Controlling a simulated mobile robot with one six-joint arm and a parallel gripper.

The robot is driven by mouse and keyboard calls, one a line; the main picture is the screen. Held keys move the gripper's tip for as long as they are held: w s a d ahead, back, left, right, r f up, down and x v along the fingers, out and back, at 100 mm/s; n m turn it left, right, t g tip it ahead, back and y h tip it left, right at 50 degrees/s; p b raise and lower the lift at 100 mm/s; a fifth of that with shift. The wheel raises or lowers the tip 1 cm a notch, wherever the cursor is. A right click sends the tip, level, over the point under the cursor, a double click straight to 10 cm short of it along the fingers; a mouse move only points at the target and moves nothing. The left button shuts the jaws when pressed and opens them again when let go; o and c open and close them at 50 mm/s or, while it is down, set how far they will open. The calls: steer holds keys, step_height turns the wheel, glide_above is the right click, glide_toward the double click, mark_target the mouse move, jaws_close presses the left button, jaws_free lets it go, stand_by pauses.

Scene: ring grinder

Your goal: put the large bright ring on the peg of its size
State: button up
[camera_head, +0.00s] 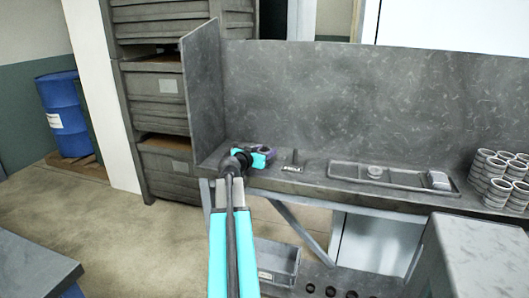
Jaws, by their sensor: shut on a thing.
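My gripper (262,157), cyan and black, is at the left end of the grey bench. It is shut on a small dark purplish-grey thing (268,151); its shape is mostly hidden by the jaws, and I cannot tell whether it is the large bright ring. A thin dark upright peg (295,157) on a labelled base (291,169) stands on the bench just right of my gripper, apart from it. A grey ring (375,171) lies in a shallow tray (340,171) further right; its size class is unclear. Any other peg behind my gripper is hidden.
A pale block-like thing (438,180) sits at the tray's right end. Several stacks of bright rings (497,172) stand at the bench's right. A grey panel (203,90) bounds the bench's left end, and a tall back wall (340,95) its rear. A bin (278,262) is below.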

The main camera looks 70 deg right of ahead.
steer(key=shift+f+b, duration=0.3)
steer(key=o, duration=0.9)
steer(key=shift+a, duration=0.1)
steer(key=shift+b+v, duration=1.55)
steer(key=shift+v, duration=3.9)
steer(key=shift+r, duration=0.1)
